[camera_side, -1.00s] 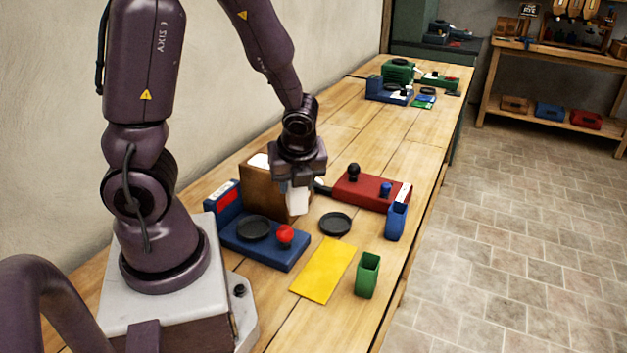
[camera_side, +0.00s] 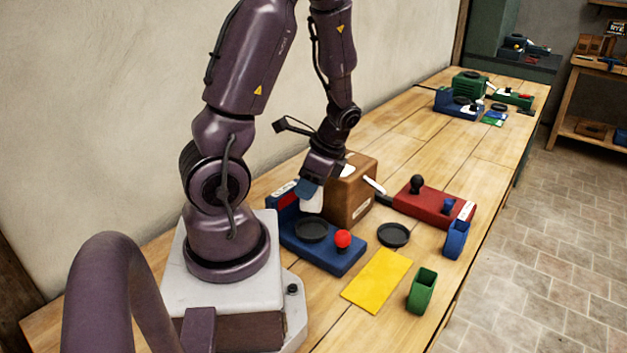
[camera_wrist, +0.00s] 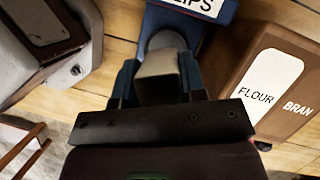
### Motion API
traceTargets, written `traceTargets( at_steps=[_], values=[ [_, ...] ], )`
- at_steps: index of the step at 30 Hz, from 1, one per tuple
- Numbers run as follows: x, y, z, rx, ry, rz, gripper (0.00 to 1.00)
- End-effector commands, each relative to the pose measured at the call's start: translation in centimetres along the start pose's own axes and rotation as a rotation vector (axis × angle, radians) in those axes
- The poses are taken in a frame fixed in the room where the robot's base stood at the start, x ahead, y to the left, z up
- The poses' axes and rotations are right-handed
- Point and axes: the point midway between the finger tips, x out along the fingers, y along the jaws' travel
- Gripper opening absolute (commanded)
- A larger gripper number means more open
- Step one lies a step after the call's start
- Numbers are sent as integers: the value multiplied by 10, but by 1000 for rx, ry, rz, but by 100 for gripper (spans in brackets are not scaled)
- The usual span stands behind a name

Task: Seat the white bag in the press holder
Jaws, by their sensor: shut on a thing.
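My gripper (camera_side: 309,188) points down and is shut on the white bag (camera_side: 312,201). In the wrist view, the bag (camera_wrist: 157,75) sits between the two blue fingers (camera_wrist: 158,84). The bag hangs over the rear part of the blue base (camera_side: 318,249), near a black round dish (camera_side: 311,231) on that base. In the side view the bag appears just behind the dish; I cannot tell whether they touch. In the wrist view, a dark round rim shows partly behind the bag. A red knob (camera_side: 343,238) stands at the base's front end.
A brown box (camera_side: 350,195) marked FLOUR and BRAN stands close right of my gripper. Farther right are a red base (camera_side: 432,205) with knobs and a blue cup (camera_side: 456,240). A loose black dish (camera_side: 393,235), yellow sheet (camera_side: 377,280) and green cup (camera_side: 421,292) lie in front.

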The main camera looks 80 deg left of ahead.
Motion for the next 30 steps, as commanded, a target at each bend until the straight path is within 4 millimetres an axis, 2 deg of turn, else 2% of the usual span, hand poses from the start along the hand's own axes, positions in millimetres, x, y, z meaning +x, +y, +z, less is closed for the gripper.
traceTargets(
  at_steps=[15, 30],
  values=[
    [44, 0, -18, 2, -2, 0, 8],
    [50, 0, -21, 2, 1, -2, 8]
  ],
)
